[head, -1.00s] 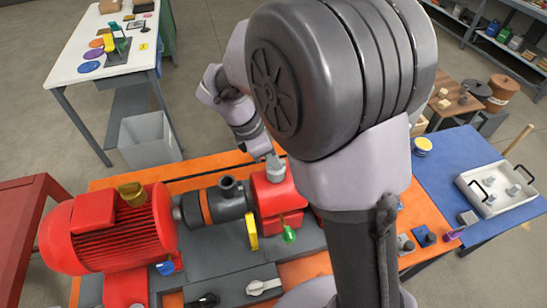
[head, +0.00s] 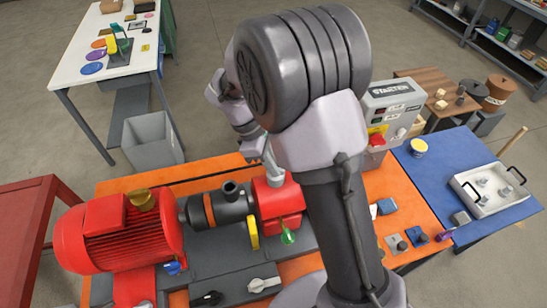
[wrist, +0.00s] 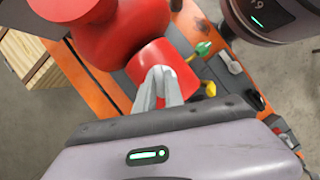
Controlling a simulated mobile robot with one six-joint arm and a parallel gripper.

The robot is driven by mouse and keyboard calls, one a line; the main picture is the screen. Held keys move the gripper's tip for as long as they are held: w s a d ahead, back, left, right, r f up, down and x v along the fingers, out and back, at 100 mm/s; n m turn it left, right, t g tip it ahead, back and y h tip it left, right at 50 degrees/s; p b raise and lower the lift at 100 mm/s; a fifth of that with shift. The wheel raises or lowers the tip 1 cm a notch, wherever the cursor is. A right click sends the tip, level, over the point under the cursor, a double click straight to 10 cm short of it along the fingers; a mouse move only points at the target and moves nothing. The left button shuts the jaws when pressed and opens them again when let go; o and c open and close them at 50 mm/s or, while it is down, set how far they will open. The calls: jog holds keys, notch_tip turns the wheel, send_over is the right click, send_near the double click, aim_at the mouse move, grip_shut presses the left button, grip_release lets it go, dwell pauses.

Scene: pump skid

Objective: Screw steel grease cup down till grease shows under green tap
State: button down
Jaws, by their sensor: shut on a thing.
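My gripper (wrist: 161,72) is shut at the top of the red bearing housing (head: 277,205). In the wrist view its two pale fingers come close together in front of the red housing (wrist: 160,55). The steel grease cup is at the fingertips, mostly hidden by them, so its height and thread do not show. The green tap (head: 288,237) sticks out low on the near side of the housing; it also shows in the wrist view (wrist: 202,49). I cannot make out any grease under it.
The red motor (head: 110,235) with a brass-coloured cup (head: 142,198) stands left of the dark coupling (head: 221,206). A yellow lever (head: 253,234) hangs beside the housing. The grey starter box (head: 391,102) stands behind my arm. A blue mat (head: 450,180) with a white tray (head: 486,207) lies at right.

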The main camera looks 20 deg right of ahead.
jog(key=m+g+p, duration=0.1)
jog(key=m, duration=0.1)
jog(key=m+y+p, duration=0.1)
jog(key=m+p, duration=0.1)
jog(key=m, duration=0.1)
jog(key=shift+w+d+r+m+g, duration=0.1)
jog(key=shift+m+g, duration=0.2)
jog(key=shift+g, duration=0.1)
jog(key=m+y, duration=0.1)
jog(key=m, duration=0.1)
jog(key=m+y+p, duration=0.1)
jog(key=m, duration=0.1)
jog(key=shift+d+m+g, duration=0.1)
jog(key=shift+m+g, duration=0.2)
jog(key=c, duration=1.4)
grip_release()
jog(key=shift+c, duration=0.2)
jog(key=shift+w, duration=0.1)
jog(key=p+v, duration=0.3)
jog(key=v, duration=1.4)
jog(key=shift+d, duration=0.15)
jog(key=shift+r, duration=0.1)
